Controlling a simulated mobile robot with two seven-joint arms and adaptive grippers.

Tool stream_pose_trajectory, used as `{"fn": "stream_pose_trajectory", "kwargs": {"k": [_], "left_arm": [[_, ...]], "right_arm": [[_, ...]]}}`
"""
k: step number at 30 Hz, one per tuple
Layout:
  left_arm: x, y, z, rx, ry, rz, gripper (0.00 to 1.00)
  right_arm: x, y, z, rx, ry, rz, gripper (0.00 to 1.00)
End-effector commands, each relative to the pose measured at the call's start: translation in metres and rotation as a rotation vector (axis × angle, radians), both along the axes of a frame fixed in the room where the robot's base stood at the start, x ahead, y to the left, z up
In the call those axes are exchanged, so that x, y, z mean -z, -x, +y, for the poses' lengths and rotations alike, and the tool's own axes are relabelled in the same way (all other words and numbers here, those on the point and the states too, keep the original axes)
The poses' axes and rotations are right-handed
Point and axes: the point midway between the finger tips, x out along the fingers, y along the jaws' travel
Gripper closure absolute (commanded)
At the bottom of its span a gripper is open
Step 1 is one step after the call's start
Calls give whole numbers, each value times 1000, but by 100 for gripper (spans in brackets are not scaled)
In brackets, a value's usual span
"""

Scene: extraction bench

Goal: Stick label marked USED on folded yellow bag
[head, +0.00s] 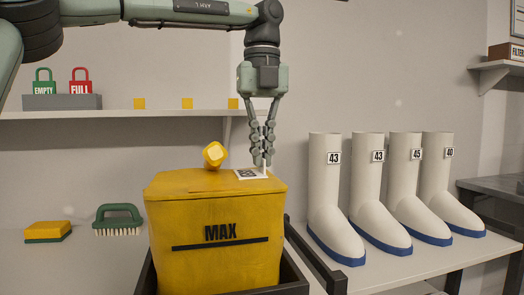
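The yellow bag (213,262) stands upright in a dark frame at the centre. It is marked MAX above a dark line, and its top is closed and nearly flat. A small white label (246,174) with dark print lies at the right part of the bag's top; the print is too small to read. My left gripper (263,162) points straight down over the label's back right edge. Its fingers are close together and seem shut on the label. I cannot tell if the label is pressed fully against the bag. My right gripper is not in view.
A yellow knob-like piece (214,154) sticks up at the back of the bag's top. White boots (366,187) stand to the right. A sponge (47,231) and green brush (118,218) lie to the left. A shelf (62,115) holds padlocks tagged EMPTY and FULL.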

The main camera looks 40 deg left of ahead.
Motion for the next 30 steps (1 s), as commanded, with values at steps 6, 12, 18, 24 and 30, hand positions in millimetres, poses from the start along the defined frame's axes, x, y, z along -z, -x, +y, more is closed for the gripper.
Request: {"fn": "stream_pose_trajectory", "kwargs": {"k": [6, 12, 18, 24, 30], "left_arm": [[1, 0, 0, 0, 0, 4, 100], [1, 0, 0, 0, 0, 4, 78], [1, 0, 0, 0, 0, 3, 71], [-3, -1, 0, 0, 0, 0, 71], [-31, -1, 0, 1, 2, -1, 71]], "right_arm": [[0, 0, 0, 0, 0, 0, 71], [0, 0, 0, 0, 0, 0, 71], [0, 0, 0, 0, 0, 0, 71], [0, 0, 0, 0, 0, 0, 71], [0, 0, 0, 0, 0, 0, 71]]}}
